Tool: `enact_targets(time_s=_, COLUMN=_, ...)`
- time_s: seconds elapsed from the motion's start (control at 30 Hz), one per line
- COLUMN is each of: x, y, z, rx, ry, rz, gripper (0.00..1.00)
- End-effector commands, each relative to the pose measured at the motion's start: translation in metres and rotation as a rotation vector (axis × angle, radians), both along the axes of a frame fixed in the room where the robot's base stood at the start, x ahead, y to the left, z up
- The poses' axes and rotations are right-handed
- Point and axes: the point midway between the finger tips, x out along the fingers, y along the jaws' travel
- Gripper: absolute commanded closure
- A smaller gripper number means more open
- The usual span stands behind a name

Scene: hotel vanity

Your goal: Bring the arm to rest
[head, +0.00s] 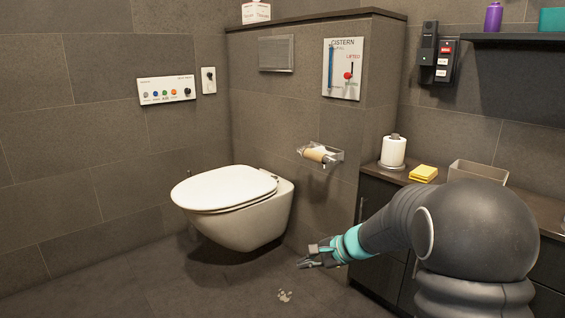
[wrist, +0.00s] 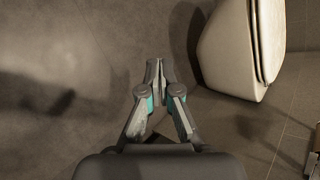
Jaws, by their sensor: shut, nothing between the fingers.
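My gripper (head: 309,257) is at the end of my arm, low over the floor, in front of the cabinet and to the right of the toilet. In the wrist view my gripper (wrist: 155,72) has its fingertips together, shut and empty. My arm reaches in from the right of the head view, with a teal band near the wrist. The white toilet (head: 232,205) hangs on the wall with its lid down. It also shows in the wrist view (wrist: 228,55), at the upper right.
A dark cabinet (head: 376,262) stands behind my arm, with a paper roll (head: 393,152), yellow sponges (head: 423,173) and a bin (head: 478,171) on top. A roll holder (head: 320,155) juts from the wall. Pale scraps (head: 284,296) lie on the floor. Floor at left is clear.

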Motion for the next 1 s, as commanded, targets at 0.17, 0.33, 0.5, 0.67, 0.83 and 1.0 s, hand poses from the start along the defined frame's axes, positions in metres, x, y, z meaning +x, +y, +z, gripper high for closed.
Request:
enact_targets(time_s=0.17, x=-0.084, y=-0.009, z=0.027, rx=-0.250, ry=-0.057, rz=0.263, gripper=1.00)
enact_targets(time_s=0.33, x=-0.153, y=-0.027, z=0.047, rx=-0.467, ry=-0.106, rz=0.476, gripper=1.00)
enact_targets(time_s=0.5, x=-0.211, y=-0.051, z=0.068, rx=-0.665, ry=-0.150, rz=0.649, gripper=1.00)
enact_targets(time_s=0.67, x=-0.256, y=-0.072, z=0.090, rx=-0.836, ry=-0.193, rz=0.768, gripper=1.00)
enact_targets(time_s=0.83, x=-0.295, y=-0.091, z=0.115, rx=-0.992, ry=-0.243, rz=0.835, gripper=1.00)
enact_targets(time_s=1.0, x=-0.323, y=-0.098, z=0.144, rx=-1.094, ry=-0.319, rz=0.839, gripper=1.00)
